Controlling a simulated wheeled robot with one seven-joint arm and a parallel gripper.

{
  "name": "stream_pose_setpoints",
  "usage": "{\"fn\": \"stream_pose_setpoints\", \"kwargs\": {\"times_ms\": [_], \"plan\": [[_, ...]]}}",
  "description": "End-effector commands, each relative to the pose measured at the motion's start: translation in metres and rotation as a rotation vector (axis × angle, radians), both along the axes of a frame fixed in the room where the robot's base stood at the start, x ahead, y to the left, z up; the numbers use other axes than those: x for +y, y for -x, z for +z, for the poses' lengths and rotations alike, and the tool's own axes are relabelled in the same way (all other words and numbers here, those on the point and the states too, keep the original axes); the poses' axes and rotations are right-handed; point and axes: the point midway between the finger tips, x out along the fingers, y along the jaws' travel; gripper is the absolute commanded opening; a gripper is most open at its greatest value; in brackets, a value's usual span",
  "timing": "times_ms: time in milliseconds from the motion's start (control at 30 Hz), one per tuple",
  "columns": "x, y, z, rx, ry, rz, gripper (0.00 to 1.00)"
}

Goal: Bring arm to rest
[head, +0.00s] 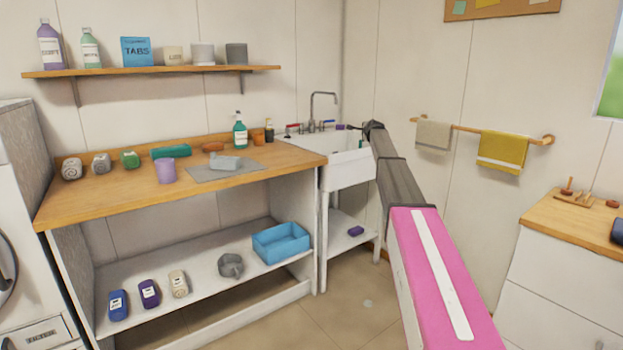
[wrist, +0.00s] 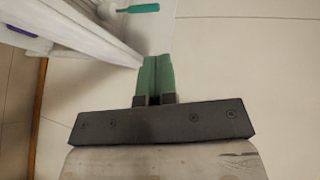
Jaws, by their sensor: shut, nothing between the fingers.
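My gripper shows in the wrist view (wrist: 156,72) with its two green fingers together and nothing between them. In the head view my arm, pink with a white stripe and then dark grey, reaches up and away from the lower right. Its far end is just right of the white sink (head: 352,172). The fingers cannot be made out in the head view.
A wooden counter (head: 100,200) holds bottles, a purple cup (head: 165,170) and small items. Below it, a shelf holds a blue bin (head: 281,243). A towel rail with a yellow towel (head: 502,151) is right of my arm. A wooden-topped cabinet (head: 575,225) stands far right.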

Motion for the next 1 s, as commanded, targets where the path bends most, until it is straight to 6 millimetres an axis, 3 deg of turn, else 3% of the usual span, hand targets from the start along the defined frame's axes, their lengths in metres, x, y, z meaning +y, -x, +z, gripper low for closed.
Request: {"fn": "stream_pose_setpoints", "kwargs": {"times_ms": [433,667,867,1000], "plan": [[0.014,0.050,-0.062,0.095,0.116,0.062,0.00],[0.027,0.104,-0.120,0.189,0.230,0.132,0.00],[0.045,0.191,-0.198,0.326,0.394,0.257,0.00],[0.058,0.269,-0.258,0.442,0.526,0.383,0.00]]}}
